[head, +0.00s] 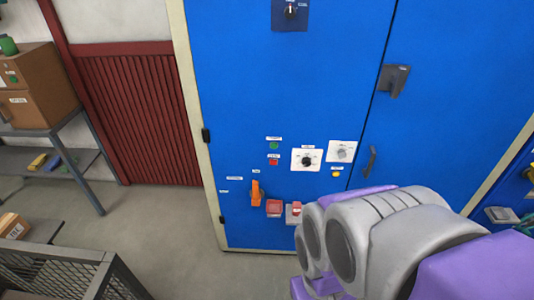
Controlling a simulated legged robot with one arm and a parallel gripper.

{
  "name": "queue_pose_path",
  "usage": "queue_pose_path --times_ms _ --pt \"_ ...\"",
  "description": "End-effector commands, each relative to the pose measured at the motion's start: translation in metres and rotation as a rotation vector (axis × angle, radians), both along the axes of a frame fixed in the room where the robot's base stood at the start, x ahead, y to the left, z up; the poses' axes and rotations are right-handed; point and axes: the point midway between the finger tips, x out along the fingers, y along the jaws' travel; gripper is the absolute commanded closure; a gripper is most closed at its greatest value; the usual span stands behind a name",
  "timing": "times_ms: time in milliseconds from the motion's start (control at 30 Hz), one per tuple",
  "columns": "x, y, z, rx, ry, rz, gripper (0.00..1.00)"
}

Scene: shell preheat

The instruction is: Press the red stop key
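A small red key (273,161) sits on the front of the blue cabinet (270,90), under a white label too small to read. A green key (274,145) is just above it. Lower down are a red square piece (274,208) and a smaller red piece on a grey mount (296,208); which red one is the stop key I cannot read from the labels. My purple and grey arm fills the lower right, below and to the right of the keys. My gripper cannot be made out.
Near the red key are a white dial plate (306,160), a second white plate (342,151), a yellow button (336,173), an orange handle (256,193) and a dark door handle (371,162). A shelf with boxes (42,90) and a mesh-sided frame (60,270) stand left.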

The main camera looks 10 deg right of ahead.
Motion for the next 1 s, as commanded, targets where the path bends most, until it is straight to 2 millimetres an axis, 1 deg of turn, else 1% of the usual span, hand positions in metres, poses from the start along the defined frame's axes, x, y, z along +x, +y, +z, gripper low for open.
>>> queue_pose_path --times_ms 33,233,1000 --pt "0.0 0.0 0.0 0.0 0.0 0.0 0.81" --pt "0.0 0.0 0.0 0.0 0.0 0.0 1.0" --pt "0.0 0.0 0.0 0.0 0.0 0.0 1.0"
